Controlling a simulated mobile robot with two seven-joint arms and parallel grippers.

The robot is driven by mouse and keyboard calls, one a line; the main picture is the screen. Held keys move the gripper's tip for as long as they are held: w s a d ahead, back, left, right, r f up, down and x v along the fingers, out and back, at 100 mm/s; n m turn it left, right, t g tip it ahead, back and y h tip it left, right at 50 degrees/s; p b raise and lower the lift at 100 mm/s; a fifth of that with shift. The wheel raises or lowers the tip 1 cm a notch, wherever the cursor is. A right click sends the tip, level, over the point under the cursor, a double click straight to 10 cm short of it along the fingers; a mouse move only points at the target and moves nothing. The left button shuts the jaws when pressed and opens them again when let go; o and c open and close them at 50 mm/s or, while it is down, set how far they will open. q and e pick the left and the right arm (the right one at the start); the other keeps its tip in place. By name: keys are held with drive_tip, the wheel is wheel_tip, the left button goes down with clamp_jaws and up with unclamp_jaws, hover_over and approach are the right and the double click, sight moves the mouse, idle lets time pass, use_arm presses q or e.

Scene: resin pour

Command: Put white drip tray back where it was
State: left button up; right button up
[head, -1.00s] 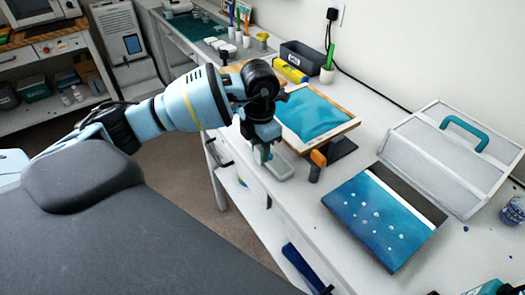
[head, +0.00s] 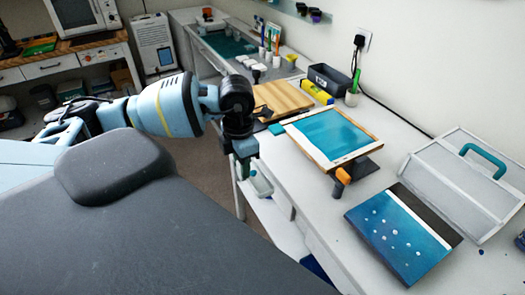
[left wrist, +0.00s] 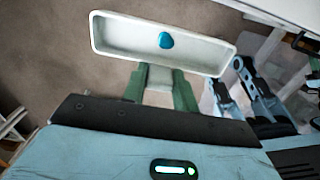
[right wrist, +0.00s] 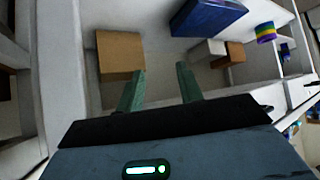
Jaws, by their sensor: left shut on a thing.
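The white drip tray (left wrist: 112,38) is a shallow rectangular tray with a blue blob of resin in it. My left gripper (left wrist: 160,72) is shut on its near long side in the left wrist view. In the head view the tray (head: 261,185) shows small below my left gripper (head: 250,165), at the left edge of the white worktable (head: 345,225), with floor beneath part of it. My right gripper (right wrist: 160,88) is open and empty in the right wrist view, facing a lower shelf. It is hidden in the head view.
On the worktable, a framed blue panel (head: 332,135) rests on a dark stand with an orange clamp (head: 343,175). A blue dotted panel (head: 400,235) and a grey case (head: 465,185) lie right. A cardboard box (right wrist: 120,55) and rainbow roll (right wrist: 265,32) are on lower shelves.

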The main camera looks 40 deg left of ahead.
use_arm(q)
drive_tip(key=shift+s+a+r, duration=0.1)
drive_tip(key=shift+s+a, duration=0.25)
drive_tip(key=shift+s, duration=0.25)
drive_tip(key=shift+s+a+r, duration=0.1)
drive_tip(key=shift+s+a, duration=0.25)
drive_tip(key=shift+s, duration=0.2)
